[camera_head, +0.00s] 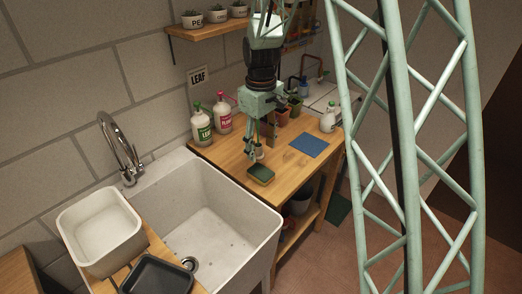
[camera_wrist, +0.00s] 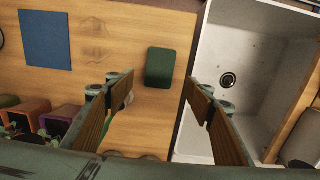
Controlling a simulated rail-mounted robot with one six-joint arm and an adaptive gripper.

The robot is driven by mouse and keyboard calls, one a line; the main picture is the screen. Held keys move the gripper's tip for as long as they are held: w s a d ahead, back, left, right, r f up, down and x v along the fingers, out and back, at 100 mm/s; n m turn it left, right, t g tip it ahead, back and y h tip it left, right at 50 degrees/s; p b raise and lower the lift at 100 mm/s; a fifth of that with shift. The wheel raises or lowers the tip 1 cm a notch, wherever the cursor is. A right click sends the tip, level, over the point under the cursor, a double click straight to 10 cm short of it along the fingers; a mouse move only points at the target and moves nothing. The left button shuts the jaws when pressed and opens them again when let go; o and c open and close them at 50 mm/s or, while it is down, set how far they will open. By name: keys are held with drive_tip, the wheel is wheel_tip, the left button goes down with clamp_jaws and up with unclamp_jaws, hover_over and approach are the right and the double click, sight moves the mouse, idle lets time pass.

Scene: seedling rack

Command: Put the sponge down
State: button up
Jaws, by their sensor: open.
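The sponge (camera_head: 261,174), dark green on top with a yellowish lower edge, lies flat on the wooden bench near its front edge, beside the sink. In the wrist view the sponge (camera_wrist: 160,67) shows as a dark green rounded block. My gripper (camera_head: 262,150) points down over the bench, just behind the sponge. In the wrist view its two wood-toned fingers (camera_wrist: 160,95) are spread wide with nothing held between them. The sponge lies beyond the fingertips, apart from both.
A blue mat (camera_head: 309,144) lies to the right on the bench (camera_head: 222,150). Green-labelled (camera_head: 201,124) and pink-labelled (camera_head: 223,113) bottles stand at the back left. Small pots (camera_wrist: 33,112) stand near my gripper. The deep white sink (camera_head: 235,220) adjoins the bench.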

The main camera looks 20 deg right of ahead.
idle(0.8)
drive_tip(key=s+r+m+t, duration=0.2)
drive_tip(key=s+r+m, duration=0.1)
drive_tip(key=s+r, duration=1.7)
drive_tip(key=s+r+m+t, duration=0.1)
drive_tip(key=s+r, duration=0.3)
drive_tip(key=s, duration=0.7)
drive_tip(key=s+r+m, duration=0.2)
drive_tip(key=s+r, duration=0.2)
drive_tip(key=s, duration=0.8)
drive_tip(key=shift+t, duration=0.4)
drive_tip(key=shift+w, duration=0.1)
drive_tip(key=o, duration=0.7)
drive_tip(key=shift+o, duration=0.2)
